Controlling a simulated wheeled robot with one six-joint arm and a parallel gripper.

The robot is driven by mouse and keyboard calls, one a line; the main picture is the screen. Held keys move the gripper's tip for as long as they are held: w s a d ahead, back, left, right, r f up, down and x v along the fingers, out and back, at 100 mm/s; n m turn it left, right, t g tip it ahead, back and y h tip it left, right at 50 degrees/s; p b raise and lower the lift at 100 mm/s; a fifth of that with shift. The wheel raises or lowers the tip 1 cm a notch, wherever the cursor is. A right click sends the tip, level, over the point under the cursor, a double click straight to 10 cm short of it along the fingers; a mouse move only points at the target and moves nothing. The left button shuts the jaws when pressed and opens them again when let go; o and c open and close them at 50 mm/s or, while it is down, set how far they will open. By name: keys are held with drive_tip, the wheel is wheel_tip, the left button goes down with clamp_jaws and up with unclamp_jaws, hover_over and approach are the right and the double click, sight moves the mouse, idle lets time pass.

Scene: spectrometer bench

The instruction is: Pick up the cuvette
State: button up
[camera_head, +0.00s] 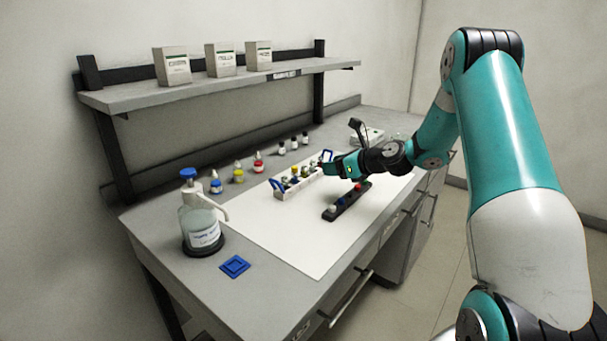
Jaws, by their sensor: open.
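No cuvette can be made out for sure at this size. A white rack (299,186) with blue end handles stands on the pale mat and holds several small items with coloured tops. A cuvette among them cannot be told apart. My gripper (326,169) reaches in from the right and is at the right end of the rack. It is open, and its fingers are small and partly merge with the rack behind. Whether it touches anything there cannot be told.
A black strip (345,203) with coloured knobs lies just in front of the rack. A pump bottle (202,228), a blue square (235,266) and several small capped bottles stand to the left and behind. A shelf (215,88) with boxes hangs above. The mat's front (290,245) is clear.

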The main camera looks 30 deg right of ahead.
sight(306, 169)
drive_tip(key=p+x, duration=0.2)
drive_tip(key=x, duration=0.8)
drive_tip(key=shift+w+d+f, duration=0.1)
drive_tip(key=shift+d+f, duration=0.05)
drive_tip(key=shift+f, duration=0.1)
drive_tip(key=c, duration=0.8)
